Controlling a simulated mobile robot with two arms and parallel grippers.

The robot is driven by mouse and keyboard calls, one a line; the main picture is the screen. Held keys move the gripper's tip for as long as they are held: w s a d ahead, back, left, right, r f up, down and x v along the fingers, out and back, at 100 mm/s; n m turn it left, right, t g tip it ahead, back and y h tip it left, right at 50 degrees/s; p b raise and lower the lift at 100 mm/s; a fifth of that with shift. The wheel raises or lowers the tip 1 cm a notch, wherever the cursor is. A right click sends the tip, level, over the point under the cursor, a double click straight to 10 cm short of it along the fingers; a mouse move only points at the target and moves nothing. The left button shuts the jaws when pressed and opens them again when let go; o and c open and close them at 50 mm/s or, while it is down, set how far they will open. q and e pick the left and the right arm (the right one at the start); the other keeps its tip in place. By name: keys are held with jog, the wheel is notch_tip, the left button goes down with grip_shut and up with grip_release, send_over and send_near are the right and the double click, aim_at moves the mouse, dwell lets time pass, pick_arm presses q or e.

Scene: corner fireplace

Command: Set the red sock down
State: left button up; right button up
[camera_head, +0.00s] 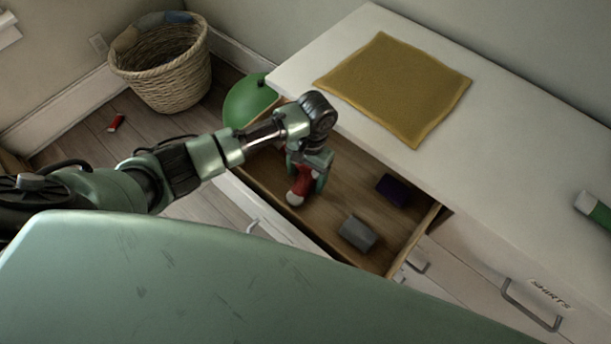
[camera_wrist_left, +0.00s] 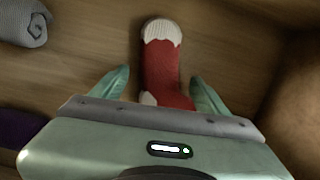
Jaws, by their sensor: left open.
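The red sock (camera_head: 301,184), with a white toe and heel, is in the open wooden drawer (camera_head: 333,218) near its left end. In the left wrist view the red sock (camera_wrist_left: 165,62) lies on the drawer's wooden bottom, partly between and beyond the fingers. My left gripper (camera_head: 308,180) is open over the sock, and its two green fingers also show in the left wrist view (camera_wrist_left: 158,88), one on each side with gaps. The rear part of the sock is hidden by the gripper body. My right gripper is not in view.
The drawer also holds a grey rolled item (camera_head: 357,233) and a dark purple item (camera_head: 393,189). A mustard cloth (camera_head: 398,88) lies on the white dresser top (camera_head: 477,130). A wicker basket (camera_head: 163,72), a green balloon-like ball (camera_head: 246,101) and a small red item (camera_head: 116,122) are on the floor.

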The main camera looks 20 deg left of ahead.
pick_arm(q)
notch_tip(320, 180, up, 11)
jog(key=w, duration=0.1)
jog(key=shift+w+d+p, duration=0.25)
jog(key=shift+w+p, duration=0.1)
jog(key=shift+p, duration=0.05)
jog(key=shift+r, duration=0.15)
